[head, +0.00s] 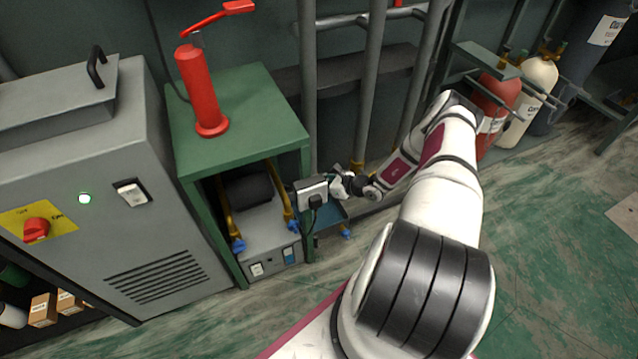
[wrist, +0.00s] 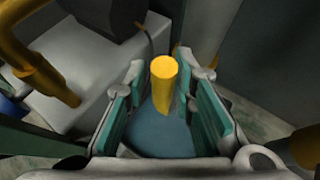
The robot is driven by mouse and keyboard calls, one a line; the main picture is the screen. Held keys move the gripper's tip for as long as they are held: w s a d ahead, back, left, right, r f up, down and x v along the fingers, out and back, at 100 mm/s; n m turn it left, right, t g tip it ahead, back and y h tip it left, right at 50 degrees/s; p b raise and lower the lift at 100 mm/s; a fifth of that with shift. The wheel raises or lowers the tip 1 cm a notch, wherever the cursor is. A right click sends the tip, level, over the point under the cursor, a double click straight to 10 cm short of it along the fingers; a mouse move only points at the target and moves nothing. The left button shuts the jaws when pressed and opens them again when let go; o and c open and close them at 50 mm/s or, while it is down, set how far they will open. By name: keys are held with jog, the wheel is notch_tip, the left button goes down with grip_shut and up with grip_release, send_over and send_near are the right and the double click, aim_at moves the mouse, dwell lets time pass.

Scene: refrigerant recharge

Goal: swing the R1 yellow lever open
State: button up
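A yellow lever (wrist: 163,82) stands between the two teal-padded fingers of my gripper (wrist: 162,68) in the wrist view. The fingers are apart, one on each side of it, and I cannot tell whether either touches it. A blue-grey surface (wrist: 160,136) lies below the lever. No R1 label can be read. In the head view my gripper is at the front right of the green stand (head: 262,103), and I cannot make out the lever there.
A grey unit (head: 265,232) with yellow pipes (head: 282,195) sits inside the stand, left of my gripper. A red cylinder (head: 201,90) stands on top. A grey cabinet (head: 150,230) is at left, vertical pipes (head: 372,70) behind. Open floor (head: 560,250) lies at right.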

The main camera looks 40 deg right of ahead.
jog(key=shift+r, duration=0.1)
jog(key=shift+s+d+r, duration=0.1)
jog(key=shift+s+d, duration=0.05)
jog(key=shift+s, duration=0.05)
jog(key=v, duration=1.1)
jog(key=shift+s+r, duration=0.1)
jog(key=shift+s, duration=0.15)
